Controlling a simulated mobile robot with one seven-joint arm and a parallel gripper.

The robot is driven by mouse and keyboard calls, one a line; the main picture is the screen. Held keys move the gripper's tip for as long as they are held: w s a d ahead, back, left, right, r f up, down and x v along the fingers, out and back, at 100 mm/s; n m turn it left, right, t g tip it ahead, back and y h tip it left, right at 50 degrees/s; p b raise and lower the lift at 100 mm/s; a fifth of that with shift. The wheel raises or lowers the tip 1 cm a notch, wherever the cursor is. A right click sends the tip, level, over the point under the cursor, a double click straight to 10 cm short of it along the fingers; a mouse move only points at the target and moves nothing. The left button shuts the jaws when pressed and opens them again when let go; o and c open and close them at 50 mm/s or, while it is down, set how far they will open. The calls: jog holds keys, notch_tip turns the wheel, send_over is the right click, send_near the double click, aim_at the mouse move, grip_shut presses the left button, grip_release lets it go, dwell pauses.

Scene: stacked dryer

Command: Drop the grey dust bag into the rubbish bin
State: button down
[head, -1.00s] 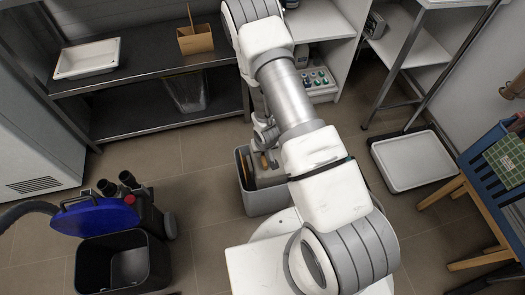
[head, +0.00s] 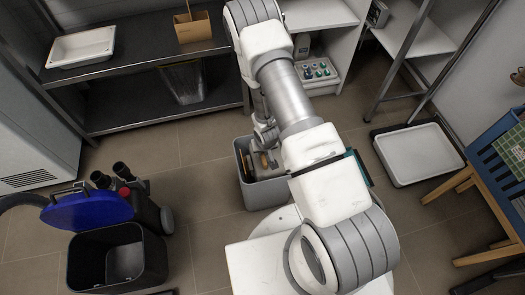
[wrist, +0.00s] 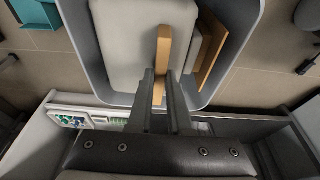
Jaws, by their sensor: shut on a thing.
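The rubbish bin (head: 267,195) is a grey open-topped tub on the floor beside my base. Its rim (wrist: 232,62) frames much of the wrist view. The grey dust bag (wrist: 125,45) is a pale, rounded block with a tan strip (wrist: 163,50) at its edge. It shows within the bin's outline, beneath my gripper (wrist: 161,78). My gripper's fingers are shut on the tan strip. In the head view my gripper (head: 264,150) is over the bin's mouth, partly hidden by my arm. How deep the bag sits is hard to tell.
A tan board (wrist: 212,55) stands at the bin's right side in the wrist view. A black tub with a blue lid (head: 86,207) stands at left. Dark shelving (head: 135,115) runs behind. A white tray (head: 418,152) and blue chair (head: 495,150) are at right.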

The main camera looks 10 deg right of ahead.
jog(key=c, duration=0.8)
grip_release()
jog(key=shift+o, duration=0.2)
jog(key=p+v, duration=0.6)
jog(key=v, duration=1.1)
jog(key=shift+r+p, duration=0.25)
jog(key=shift+p, duration=0.05)
